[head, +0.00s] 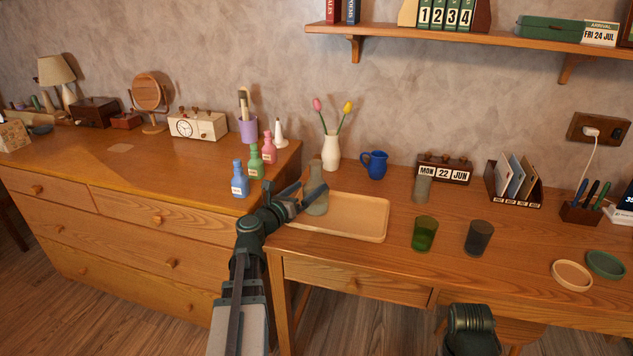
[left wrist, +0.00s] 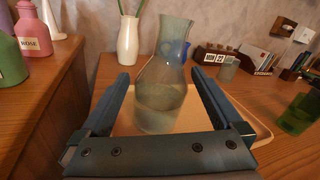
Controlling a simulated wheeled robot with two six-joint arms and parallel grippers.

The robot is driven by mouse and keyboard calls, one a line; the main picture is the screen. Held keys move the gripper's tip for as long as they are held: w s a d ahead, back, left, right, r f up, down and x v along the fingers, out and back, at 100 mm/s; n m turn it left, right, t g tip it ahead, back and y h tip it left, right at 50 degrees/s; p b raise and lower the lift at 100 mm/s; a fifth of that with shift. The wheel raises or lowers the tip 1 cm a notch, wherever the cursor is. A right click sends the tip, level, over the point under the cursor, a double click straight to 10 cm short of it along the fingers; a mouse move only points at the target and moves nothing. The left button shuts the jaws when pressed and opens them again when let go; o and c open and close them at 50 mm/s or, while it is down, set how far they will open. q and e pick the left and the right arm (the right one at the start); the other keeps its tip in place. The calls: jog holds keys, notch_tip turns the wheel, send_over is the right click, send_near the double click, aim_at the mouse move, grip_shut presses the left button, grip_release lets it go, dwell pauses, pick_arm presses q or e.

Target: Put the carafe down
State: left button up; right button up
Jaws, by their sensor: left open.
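The carafe (head: 316,190) is grey-green glass and stands upright on the left part of the light wooden tray (head: 364,226). My left gripper (head: 302,196) is at the carafe from the left. In the left wrist view the carafe (left wrist: 160,88) stands between the two open fingers of my left gripper (left wrist: 163,95), with a gap visible on both sides. Liquid shows in its lower part.
A green glass (head: 424,234) and a dark glass (head: 478,238) stand right of the tray. A white vase (head: 331,152) and a blue jug (head: 375,165) stand behind it. Blue, green and pink bottles (head: 255,161) stand on the dresser at left. The tray's right part is bare.

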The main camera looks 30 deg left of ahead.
aim_at(309, 187)
pick_arm(q)
jog(key=shift+s+a, duration=0.2)
jog(key=shift+s, duration=2.1)
jog(key=shift+s, duration=0.1)
pick_arm(e)
jog(key=shift+s, duration=0.1)
